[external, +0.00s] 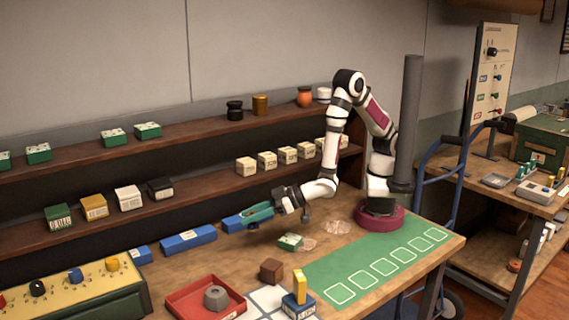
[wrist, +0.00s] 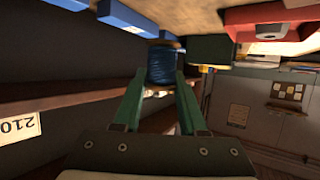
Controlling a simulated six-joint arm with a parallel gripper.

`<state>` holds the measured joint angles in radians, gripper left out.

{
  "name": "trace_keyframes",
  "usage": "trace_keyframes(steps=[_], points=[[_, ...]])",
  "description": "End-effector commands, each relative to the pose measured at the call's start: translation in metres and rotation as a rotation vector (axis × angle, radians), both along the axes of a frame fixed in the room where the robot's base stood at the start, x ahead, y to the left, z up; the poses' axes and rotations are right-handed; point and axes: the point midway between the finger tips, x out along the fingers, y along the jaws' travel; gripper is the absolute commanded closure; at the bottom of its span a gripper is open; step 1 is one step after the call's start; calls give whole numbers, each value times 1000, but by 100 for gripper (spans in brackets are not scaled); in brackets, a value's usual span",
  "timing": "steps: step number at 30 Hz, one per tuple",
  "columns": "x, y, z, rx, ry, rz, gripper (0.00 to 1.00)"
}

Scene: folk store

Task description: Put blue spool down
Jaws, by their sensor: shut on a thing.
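The blue spool (wrist: 160,66) shows in the wrist view, its dark blue winding upright in the picture between two green fingers. My gripper (wrist: 160,80) is shut on it. In the external view my gripper (external: 258,214) reaches left over the back part of the workbench, close to a blue box. I cannot make out the spool clearly in that view.
Blue boxes (external: 188,239) line the back of the wooden workbench (external: 235,258). A green mat with outlined squares (external: 370,262) lies to the right.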

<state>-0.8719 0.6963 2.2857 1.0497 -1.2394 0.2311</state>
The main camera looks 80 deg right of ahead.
Motion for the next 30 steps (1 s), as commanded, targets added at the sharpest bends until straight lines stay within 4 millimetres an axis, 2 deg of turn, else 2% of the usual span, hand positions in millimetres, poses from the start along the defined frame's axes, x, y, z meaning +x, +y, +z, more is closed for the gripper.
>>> trace_keyframes(steps=[4, 7, 11, 13, 16, 19, 22, 30], points=[[-10, 9, 1, 2, 1, 7, 100], [-36, 28, -1, 6, 4, 20, 100], [-89, 56, -6, 11, 7, 35, 100], [-123, 66, -10, 10, 8, 42, 100], [-167, 73, -12, 7, 6, 50, 100], [-198, 73, -14, 2, 1, 52, 100], [-211, 71, -24, -4, -1, 49, 100], [-212, 70, -82, -5, -1, 46, 100]])
